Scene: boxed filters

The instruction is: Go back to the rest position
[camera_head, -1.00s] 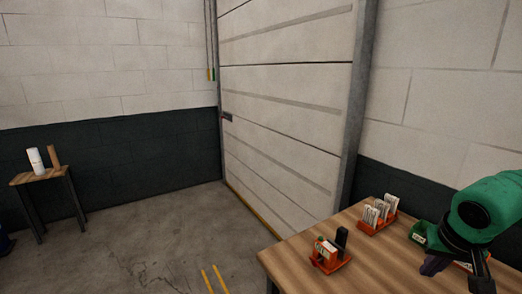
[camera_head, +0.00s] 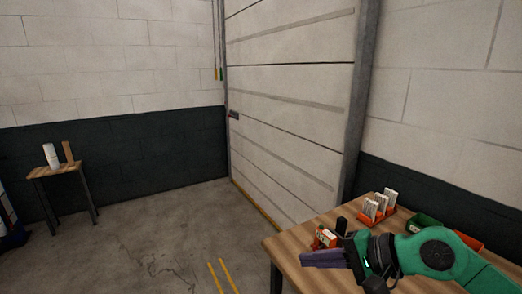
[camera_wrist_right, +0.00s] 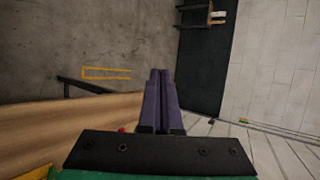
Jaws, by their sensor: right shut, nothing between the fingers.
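My right gripper (camera_head: 303,259) reaches in from the right over the near left part of the wooden table (camera_head: 283,243). Its purple fingers are together and empty, pointing left past the table's edge. They also show shut in the right wrist view (camera_wrist_right: 160,75), with floor and wall beyond them. The green forearm covers part of the table's right side. My left gripper is in neither view.
On the table, an orange bin (camera_head: 323,241) with boxes stands just behind my right gripper, partly hidden. Another orange bin (camera_head: 365,219) holds white boxes, and a green bin (camera_head: 423,224) stands right of it. A small side table (camera_head: 58,171) stands far left. Open floor lies between.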

